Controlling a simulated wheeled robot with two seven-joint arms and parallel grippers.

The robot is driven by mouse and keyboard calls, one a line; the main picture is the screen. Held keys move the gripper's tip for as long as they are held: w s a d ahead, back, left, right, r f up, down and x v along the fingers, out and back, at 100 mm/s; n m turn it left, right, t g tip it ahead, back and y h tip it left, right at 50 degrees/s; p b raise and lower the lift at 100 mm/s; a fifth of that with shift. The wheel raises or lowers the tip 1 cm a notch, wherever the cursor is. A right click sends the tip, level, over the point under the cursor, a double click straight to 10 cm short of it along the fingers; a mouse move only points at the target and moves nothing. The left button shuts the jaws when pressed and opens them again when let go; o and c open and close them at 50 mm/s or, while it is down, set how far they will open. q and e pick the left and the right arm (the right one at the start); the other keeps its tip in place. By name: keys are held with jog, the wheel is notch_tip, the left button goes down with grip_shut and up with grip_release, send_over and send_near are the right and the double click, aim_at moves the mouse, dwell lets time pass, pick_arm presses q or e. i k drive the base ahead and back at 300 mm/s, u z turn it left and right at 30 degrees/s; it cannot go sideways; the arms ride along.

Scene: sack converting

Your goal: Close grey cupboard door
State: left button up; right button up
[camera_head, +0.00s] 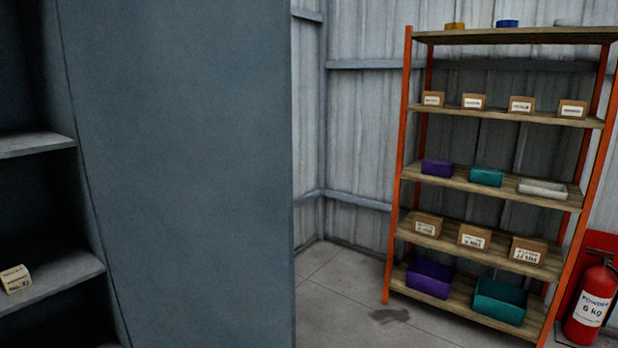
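The grey cupboard stands at the left of the head view, with its dark inside and grey shelves (45,285) showing. A large flat blue-grey panel (180,170) fills the picture from beside the shelves to near the middle. It looks like the cupboard's door standing open, its right edge upright against the wall behind. No handle shows on it. Neither of my grippers is in view.
A small labelled box (15,279) sits on the lower cupboard shelf. An orange-framed rack (497,184) with boxes and bins stands at the right, beside a red fire extinguisher (592,300). Bare floor (335,300) shows between panel and rack.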

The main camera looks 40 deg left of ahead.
aim_at(183, 108)
jog(key=i, duration=2.6)
jog(key=u, duration=4.15)
jog(key=i, duration=0.5)
jog(key=z, duration=0.15)
jog(key=k, duration=0.25)
jog(key=u, duration=0.4)
